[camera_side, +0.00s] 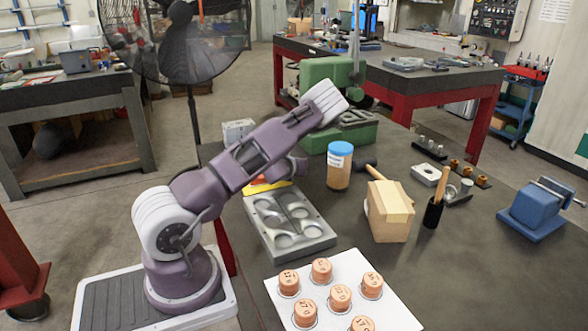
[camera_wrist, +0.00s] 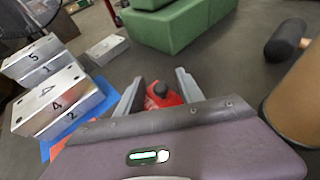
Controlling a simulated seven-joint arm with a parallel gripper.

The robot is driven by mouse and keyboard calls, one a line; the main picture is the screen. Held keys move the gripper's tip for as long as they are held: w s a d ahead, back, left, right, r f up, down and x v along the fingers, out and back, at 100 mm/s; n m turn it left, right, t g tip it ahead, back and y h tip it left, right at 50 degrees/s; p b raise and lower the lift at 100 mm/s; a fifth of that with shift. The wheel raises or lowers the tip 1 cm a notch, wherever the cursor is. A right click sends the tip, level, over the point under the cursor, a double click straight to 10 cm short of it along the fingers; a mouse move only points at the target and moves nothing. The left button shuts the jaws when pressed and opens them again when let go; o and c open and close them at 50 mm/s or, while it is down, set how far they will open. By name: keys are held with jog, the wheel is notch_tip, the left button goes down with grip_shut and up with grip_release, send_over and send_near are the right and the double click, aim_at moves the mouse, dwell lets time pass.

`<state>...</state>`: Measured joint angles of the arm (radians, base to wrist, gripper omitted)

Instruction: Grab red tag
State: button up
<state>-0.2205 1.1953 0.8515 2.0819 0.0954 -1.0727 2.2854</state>
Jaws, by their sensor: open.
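In the side view my arm hides the fingers and most of the spot beneath. A yellow and red patch (camera_side: 262,186) shows under the arm, behind the metal mould plate (camera_side: 318,244).
Numbered metal blocks (camera_wrist: 62,104) stand at left on blue and orange sheets. A green block (camera_wrist: 180,28) is behind, and a tan jar (camera_wrist: 296,105) and dark mallet head (camera_wrist: 285,40) are at right. A white board (camera_side: 402,316) with several copper-coloured pieces is in front.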

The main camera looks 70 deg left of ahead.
grip_shut()
